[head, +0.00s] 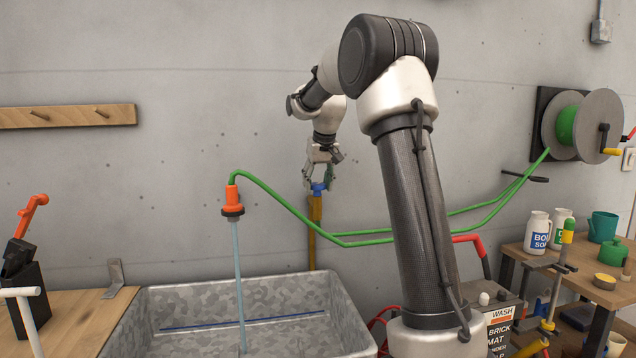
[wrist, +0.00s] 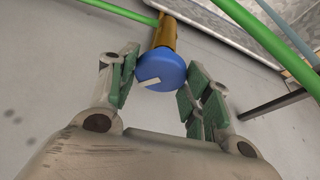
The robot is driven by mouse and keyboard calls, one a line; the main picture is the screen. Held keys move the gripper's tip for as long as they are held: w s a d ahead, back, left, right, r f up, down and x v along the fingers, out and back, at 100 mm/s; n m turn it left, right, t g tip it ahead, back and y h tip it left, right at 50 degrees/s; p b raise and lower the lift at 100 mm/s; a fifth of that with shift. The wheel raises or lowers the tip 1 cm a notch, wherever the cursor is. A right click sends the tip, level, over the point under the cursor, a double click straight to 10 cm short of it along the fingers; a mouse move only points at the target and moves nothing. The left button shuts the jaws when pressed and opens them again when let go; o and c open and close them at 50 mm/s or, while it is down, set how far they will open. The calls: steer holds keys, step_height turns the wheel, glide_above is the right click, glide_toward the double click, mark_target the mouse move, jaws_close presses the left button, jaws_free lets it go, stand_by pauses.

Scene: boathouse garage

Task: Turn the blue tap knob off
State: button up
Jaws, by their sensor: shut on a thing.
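The blue tap knob (wrist: 160,68) is round with a white pointer mark, which lies slightly tilted across its face in the wrist view. It sits at the end of a brass-coloured pipe (wrist: 167,30) and shows small in the head view (head: 319,188), at the top of the upright pipe (head: 315,235). My gripper (wrist: 162,85) has its green-padded fingers on either side of the knob and is shut on it. In the head view my gripper (head: 319,178) reaches down to the knob from above. The exact finger contact is partly hidden.
A green hose with an orange nozzle (head: 233,199) hangs over a grey metal trough (head: 172,296). A pale blue stream (head: 238,270) runs from it into the trough. A hose reel (head: 566,126) hangs at right. A bench with bottles (head: 538,232) stands below it.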

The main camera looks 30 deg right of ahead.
steer(key=m+h, duration=0.1)
steer(key=m, duration=0.2)
steer(key=m+g+h, duration=0.1)
steer(key=m, duration=0.3)
steer(key=shift+w+a+h, duration=0.1)
steer(key=shift+a+h, duration=0.05)
steer(key=shift+h, duration=0.15)
steer(key=m, duration=0.2)
steer(key=m+g, duration=0.1)
steer(key=shift+w+m+g+h, duration=0.1)
steer(key=shift+m+g+h, duration=0.2)
steer(key=shift+m+h, duration=0.1)
steer(key=m+g, duration=0.1)
steer(key=m, duration=0.2)
steer(key=shift+m, duration=0.3)
steer(key=m+g, duration=0.1)
steer(key=m, duration=0.1)
steer(key=m+g, duration=0.1)
steer(key=m, duration=0.2)
steer(key=shift+w+m, duration=0.2)
steer(key=shift+m, duration=0.1)
steer(key=m+g+y, duration=0.1)
steer(key=m+g, duration=0.1)
steer(key=m, duration=0.2)
steer(key=shift+m, duration=0.4)
steer(key=o, duration=1)
